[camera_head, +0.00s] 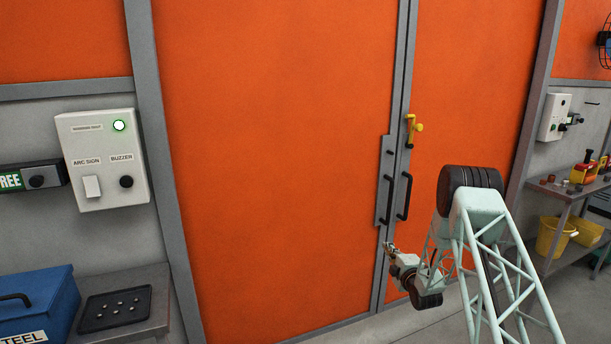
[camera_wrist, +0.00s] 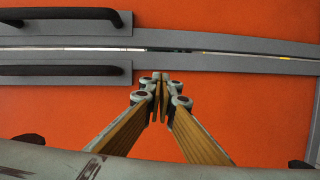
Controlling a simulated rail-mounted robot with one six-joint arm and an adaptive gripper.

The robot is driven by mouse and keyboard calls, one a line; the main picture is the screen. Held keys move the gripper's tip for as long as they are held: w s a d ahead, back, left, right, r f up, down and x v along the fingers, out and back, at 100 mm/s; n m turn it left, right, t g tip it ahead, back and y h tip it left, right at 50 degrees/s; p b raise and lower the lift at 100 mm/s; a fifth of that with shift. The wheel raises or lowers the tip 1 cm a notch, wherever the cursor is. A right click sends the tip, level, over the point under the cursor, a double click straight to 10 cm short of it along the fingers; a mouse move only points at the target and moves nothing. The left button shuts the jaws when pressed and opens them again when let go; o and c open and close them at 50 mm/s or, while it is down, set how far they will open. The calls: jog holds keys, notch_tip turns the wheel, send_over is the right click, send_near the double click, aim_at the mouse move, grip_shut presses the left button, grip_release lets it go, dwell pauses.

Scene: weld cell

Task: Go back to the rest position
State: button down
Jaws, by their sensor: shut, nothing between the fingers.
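My gripper (camera_head: 389,246) is in front of the orange double door (camera_head: 275,150), low and near the seam between its leaves. In the wrist view my gripper (camera_wrist: 157,80) is shut and empty, its fingertips together over the orange panel. Two black door handles stand beside the seam, the left handle (camera_head: 386,200) and the right handle (camera_head: 404,196). In the wrist view they show as dark bars, one upper (camera_wrist: 60,13) and one lower (camera_wrist: 60,70), to the left of the fingertips. I cannot tell whether the fingertips touch the door.
A yellow latch (camera_head: 412,130) sits above the handles. A control box (camera_head: 102,160) with a lit green lamp hangs on the left wall. A blue box (camera_head: 38,305) and a black tray (camera_head: 115,309) stand on a bench at lower left. A shelf with yellow bins (camera_head: 553,237) stands at right.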

jog(key=s+a+r+m+g+h, duration=0.1)
jog(key=s+r+m, duration=0.1)
jog(key=r, duration=0.8)
jog(key=s+a+r+m+g+h, duration=0.1)
jog(key=s+r+m+g, duration=0.15)
jog(key=r, duration=0.85)
jog(key=s+a+r+m+g, duration=0.3)
jog(key=s+r+m, duration=0.2)
jog(key=s+r, duration=1.3)
jog(key=s+a+r+m+g, duration=0.1)
jog(key=s+a+r+m, duration=0.1)
jog(key=s, duration=0.8)
jog(key=s+a+r+m+g, duration=0.1)
jog(key=s+a+r, duration=0.1)
jog(key=s, duration=0.9)
jog(key=s+a+r+m+g, duration=0.1)
jog(key=s+r+m, duration=0.1)
jog(key=s, duration=0.8)
jog(key=s+a+f+m+g, duration=0.1)
jog(key=s+a+m, duration=0.1)
jog(key=s, duration=1.4)
jog(key=s+a+f+m+g, duration=0.1)
jog(key=s+a+g, duration=0.1)
jog(key=s, duration=1.4)
jog(key=shift+a+m, duration=0.35)
jog(key=shift+a, duration=0.05)
